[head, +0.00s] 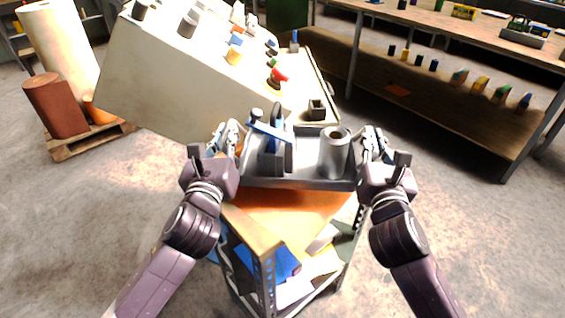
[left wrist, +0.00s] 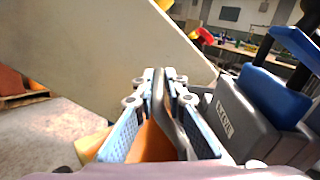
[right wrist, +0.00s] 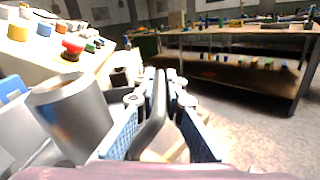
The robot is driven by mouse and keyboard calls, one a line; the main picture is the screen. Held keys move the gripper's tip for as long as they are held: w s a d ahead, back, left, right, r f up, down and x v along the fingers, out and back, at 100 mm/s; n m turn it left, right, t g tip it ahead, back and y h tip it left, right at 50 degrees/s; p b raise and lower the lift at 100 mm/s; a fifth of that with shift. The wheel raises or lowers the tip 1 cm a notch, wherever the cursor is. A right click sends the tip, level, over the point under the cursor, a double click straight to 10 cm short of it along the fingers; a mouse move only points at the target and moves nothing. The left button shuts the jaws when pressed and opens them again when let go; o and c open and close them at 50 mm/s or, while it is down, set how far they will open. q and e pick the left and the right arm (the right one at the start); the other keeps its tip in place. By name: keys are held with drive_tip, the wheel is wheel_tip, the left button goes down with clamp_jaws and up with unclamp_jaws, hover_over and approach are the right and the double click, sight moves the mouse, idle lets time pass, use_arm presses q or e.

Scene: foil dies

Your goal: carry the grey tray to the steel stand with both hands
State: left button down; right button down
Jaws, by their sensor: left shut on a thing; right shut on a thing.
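The grey tray (head: 297,184) is in the middle of the head view, roughly level. A hollow steel cylinder (head: 335,158) stands in its right part, and grey and blue items (head: 272,155) stand in its left part. My left gripper (head: 232,140) is shut on the tray's left wall, which shows between the fingers in the left wrist view (left wrist: 160,95). My right gripper (head: 371,143) is shut on the right wall, also seen in the right wrist view (right wrist: 155,105). A stand (head: 268,272) with perforated metal legs and an orange-brown top is below the tray; I cannot tell if they touch.
A large pale machine (head: 190,85) with small parts on top is just beyond the tray, to the left. A workbench (head: 445,75) with several small items stands at the back right. Rolls (head: 60,105) sit on a pallet at left. Open floor lies at right.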

use_arm(q)
drive_tip(key=shift+a+r, duration=0.25)
drive_tip(key=shift+a, duration=0.05)
use_arm(e)
drive_tip(key=shift+d+r, duration=0.1)
drive_tip(key=shift+r, duration=0.05)
use_arm(q)
drive_tip(key=shift+d, duration=0.1)
use_arm(e)
drive_tip(key=shift+d, duration=0.1)
use_arm(q)
drive_tip(key=shift+f, duration=0.2)
use_arm(e)
drive_tip(key=shift+f, duration=0.2)
